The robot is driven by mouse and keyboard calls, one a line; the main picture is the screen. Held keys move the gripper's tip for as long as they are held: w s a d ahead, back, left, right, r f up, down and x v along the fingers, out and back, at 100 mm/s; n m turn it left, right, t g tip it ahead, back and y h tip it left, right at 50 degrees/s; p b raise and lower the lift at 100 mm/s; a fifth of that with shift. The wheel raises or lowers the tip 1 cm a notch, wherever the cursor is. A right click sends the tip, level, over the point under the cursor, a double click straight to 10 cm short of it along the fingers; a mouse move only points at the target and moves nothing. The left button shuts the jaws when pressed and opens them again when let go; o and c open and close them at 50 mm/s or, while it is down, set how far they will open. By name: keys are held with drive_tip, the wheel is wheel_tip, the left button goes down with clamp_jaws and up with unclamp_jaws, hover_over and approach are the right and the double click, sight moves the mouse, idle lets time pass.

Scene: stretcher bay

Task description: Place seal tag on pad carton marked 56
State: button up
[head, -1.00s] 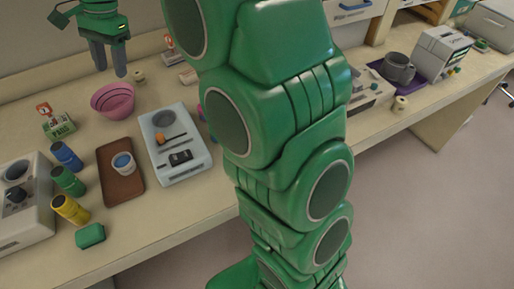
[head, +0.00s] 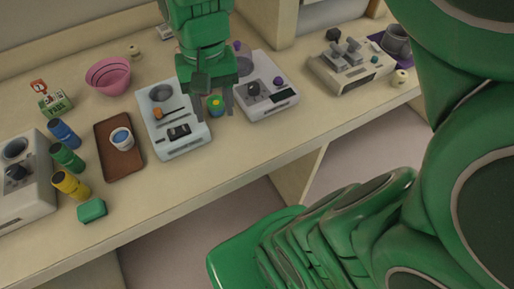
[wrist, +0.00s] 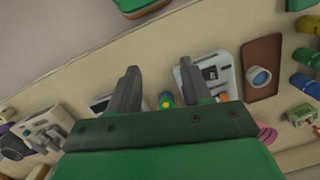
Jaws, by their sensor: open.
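My gripper (head: 214,97) is open and points down over the bench, above the gap between two grey devices. It also shows in the wrist view (wrist: 159,70), with nothing gripped. A small round green, blue and yellow item (head: 216,105) lies between and below the fingers; in the wrist view it (wrist: 166,100) shows near the right finger. I cannot tell whether it is the seal tag. A green and white carton (head: 56,103) with a red number sign (head: 39,87) stands at the back left. Its number is too small to read, and no carton clearly reads 56.
A grey device (head: 172,140) and another with purple knobs (head: 262,102) flank my gripper. A brown tray (head: 122,170) holds a cup (head: 121,139). A pink bowl (head: 108,76), several coloured bottles (head: 67,157) and a green block (head: 92,210) are to the left.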

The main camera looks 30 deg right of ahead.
drive_tip(key=s+d+f+n, duration=0.1)
drive_tip(key=s+d+f, duration=0.1)
drive_tip(key=s, duration=0.3)
drive_tip(key=s+d+f+n, duration=0.1)
drive_tip(key=s+f, duration=0.1)
drive_tip(key=s, duration=0.3)
drive_tip(key=shift+s+d+f+g+h, duration=0.2)
drive_tip(key=shift+s+d+g+h, duration=0.1)
drive_tip(key=shift+s+d, duration=0.05)
